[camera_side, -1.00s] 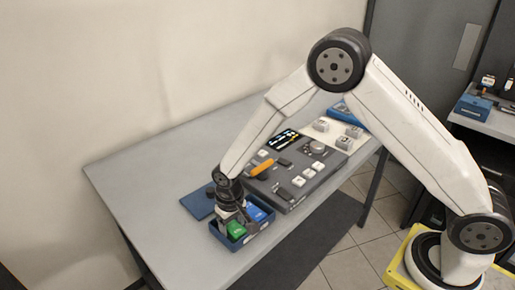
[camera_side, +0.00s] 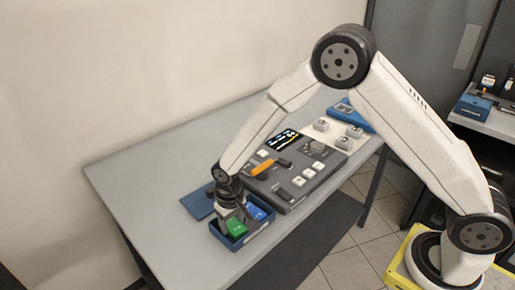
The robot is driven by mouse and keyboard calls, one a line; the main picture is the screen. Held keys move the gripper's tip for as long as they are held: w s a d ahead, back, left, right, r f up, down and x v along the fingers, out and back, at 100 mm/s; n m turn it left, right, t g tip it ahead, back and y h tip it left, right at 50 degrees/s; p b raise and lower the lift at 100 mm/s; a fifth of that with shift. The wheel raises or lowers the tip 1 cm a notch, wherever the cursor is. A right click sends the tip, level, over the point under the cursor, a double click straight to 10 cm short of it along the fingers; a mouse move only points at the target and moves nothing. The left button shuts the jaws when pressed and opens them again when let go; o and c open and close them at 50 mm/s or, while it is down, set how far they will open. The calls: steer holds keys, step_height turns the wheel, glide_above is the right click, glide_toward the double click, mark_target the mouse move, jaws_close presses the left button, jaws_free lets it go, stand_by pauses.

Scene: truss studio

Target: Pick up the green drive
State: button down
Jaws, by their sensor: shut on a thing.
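The green drive (camera_side: 236,228) is in a dark blue tray (camera_side: 239,246) near the front end of the table. A blue drive (camera_side: 257,212) lies beside it in the same tray. My gripper (camera_side: 231,219) points down into the tray at the green drive's far edge, with its jaws shut on the green drive. The fingertips are small and partly hidden by the tray. I cannot tell whether the green drive is clear of the tray floor.
A dark grey panel (camera_side: 274,187) with white keys, a screen and an orange-handled tool (camera_side: 262,167) lies behind the tray. A flat blue plate (camera_side: 197,203) lies left of my gripper. White blocks and a blue box (camera_side: 353,117) stand farther back. The table's left side is clear.

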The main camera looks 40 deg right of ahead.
steer(key=shift+r, duration=0.5)
steer(key=s+d+r, duration=0.3)
steer(key=s+r, duration=0.8)
steer(key=s, duration=0.2)
steer(key=shift+s+d, duration=0.2)
steer(key=shift+s, duration=0.15)
